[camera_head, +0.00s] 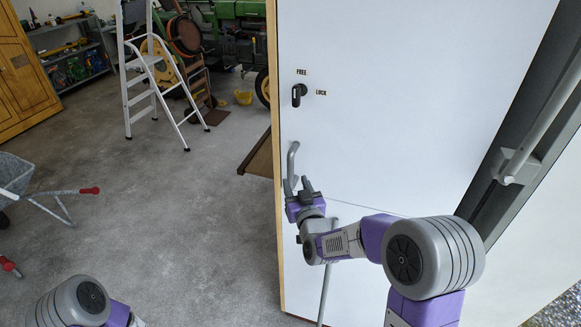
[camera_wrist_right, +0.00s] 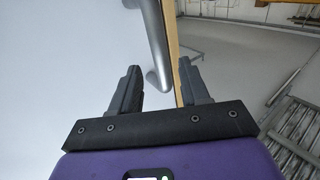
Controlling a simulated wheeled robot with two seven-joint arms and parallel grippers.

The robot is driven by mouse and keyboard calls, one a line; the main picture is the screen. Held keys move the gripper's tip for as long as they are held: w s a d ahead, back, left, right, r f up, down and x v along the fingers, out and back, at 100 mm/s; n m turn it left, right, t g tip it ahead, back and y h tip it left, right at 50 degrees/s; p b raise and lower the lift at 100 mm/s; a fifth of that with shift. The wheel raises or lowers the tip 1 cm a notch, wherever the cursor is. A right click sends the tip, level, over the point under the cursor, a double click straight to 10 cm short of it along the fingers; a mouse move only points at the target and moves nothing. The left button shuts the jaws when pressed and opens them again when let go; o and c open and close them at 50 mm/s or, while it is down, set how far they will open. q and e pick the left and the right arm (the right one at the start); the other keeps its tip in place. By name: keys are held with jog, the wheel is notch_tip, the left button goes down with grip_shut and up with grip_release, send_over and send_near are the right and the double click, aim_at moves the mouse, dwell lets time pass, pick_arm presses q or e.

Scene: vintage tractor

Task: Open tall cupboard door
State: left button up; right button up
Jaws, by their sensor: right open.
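A tall white door panel (camera_head: 400,110) with a wooden edge fills the middle and right of the head view. It has a grey curved handle (camera_head: 292,162) near its left edge, below a black latch (camera_head: 298,94) marked FREE and LOCK. My right gripper (camera_head: 303,183) is open and empty, at the handle's lower end. In the right wrist view, the handle (camera_wrist_right: 158,45) shows between the spread fingers (camera_wrist_right: 160,72), close to the door's wooden edge (camera_wrist_right: 174,45); I cannot tell whether they touch. A wooden cupboard (camera_head: 22,70) stands shut at the far left. My left gripper is out of view.
A white stepladder (camera_head: 140,85) and a green tractor (camera_head: 238,35) stand behind. A grey wheelbarrow (camera_head: 15,172) with red grips is at the left. A grey bar (camera_head: 326,275) runs low in front of the door. The concrete floor left of the door is mostly clear.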

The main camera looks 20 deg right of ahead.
aim_at(291, 175)
jog(key=shift+w+f+p, duration=0.1)
jog(key=shift+w+p, duration=0.55)
jog(key=shift+w, duration=2.45)
jog(key=shift+c, duration=0.4)
grip_shut()
